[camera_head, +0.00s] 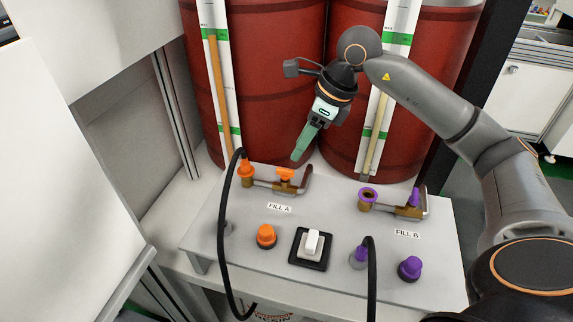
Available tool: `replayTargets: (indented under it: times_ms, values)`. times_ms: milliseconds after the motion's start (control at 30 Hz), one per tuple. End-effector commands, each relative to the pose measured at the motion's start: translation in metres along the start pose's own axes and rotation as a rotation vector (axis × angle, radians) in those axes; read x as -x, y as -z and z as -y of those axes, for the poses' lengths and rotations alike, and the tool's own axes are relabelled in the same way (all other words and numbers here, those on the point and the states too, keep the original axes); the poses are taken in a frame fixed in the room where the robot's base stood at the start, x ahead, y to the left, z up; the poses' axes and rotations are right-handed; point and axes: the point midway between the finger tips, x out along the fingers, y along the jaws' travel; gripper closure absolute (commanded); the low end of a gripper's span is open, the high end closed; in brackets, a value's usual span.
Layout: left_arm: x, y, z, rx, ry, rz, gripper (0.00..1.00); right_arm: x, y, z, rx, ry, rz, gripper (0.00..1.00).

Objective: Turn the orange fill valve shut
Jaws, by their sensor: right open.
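The orange fill valve (286,174) is a small orange handle on a brass pipe fitting, above the FILL A label (279,208) on the grey panel. My right gripper (300,154) comes down from the upper right with its green fingers pointing down. The fingertips are just above and slightly right of the orange handle, and look apart from it. The jaws are open and hold nothing visible; the finger gap is seen edge-on. My left gripper is out of view.
Two red drums (260,90) with sight gauges stand close behind the panel (335,215). An orange knob (266,236), white switch (312,243), purple valve (413,197) and purple knob (410,267) stand nearby.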

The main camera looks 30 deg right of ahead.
Motion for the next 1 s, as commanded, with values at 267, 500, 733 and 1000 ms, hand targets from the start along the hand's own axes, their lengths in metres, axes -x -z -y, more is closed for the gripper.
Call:
replayTargets:
  times_ms: [267,500,733,1000]
  values:
    - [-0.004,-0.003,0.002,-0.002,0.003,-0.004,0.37,-0.055,0.000,-0.001,0.000,-0.003,0.000,0.56]
    - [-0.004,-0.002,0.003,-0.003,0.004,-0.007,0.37,-0.074,0.000,0.000,-0.001,-0.001,0.001,0.56]
    - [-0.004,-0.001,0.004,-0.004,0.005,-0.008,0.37,-0.075,0.000,0.000,0.000,0.000,0.001,0.56]
    - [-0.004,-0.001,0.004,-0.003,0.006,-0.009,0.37,-0.075,-0.001,0.000,0.000,-0.001,0.001,0.80]
